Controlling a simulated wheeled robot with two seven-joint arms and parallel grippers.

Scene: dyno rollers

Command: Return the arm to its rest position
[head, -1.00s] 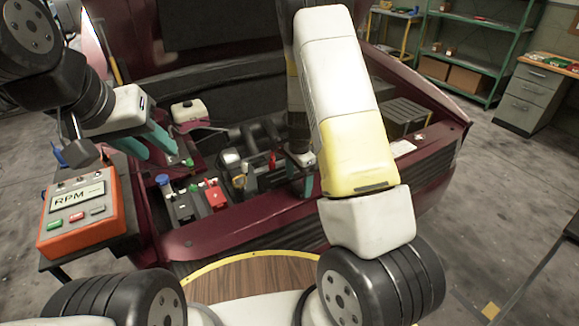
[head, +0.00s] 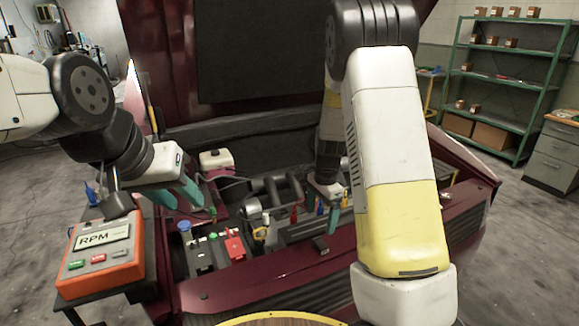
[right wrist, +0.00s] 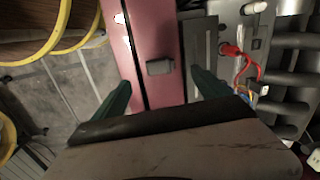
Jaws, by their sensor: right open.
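My right gripper (head: 338,209) is over the maroon front edge of the car's engine bay (head: 270,278) in the head view. In the right wrist view its two teal fingers (right wrist: 160,98) are apart with nothing held between them. A dark latch (right wrist: 160,67) on the maroon panel shows beyond the fingers. My right arm, white and yellow, hides part of the bay. My left gripper (head: 190,206) is at the left of the bay, above and right of the orange RPM box. Its teal fingers are apart, and I see nothing between them.
The orange RPM box (head: 100,256) stands on a dark stand at the left. A battery with a red clamp (head: 234,244) and hoses (head: 270,192) lie in the bay. Green shelves (head: 500,70) and a drawer cabinet (head: 553,155) stand at the back right. The floor at the right is clear.

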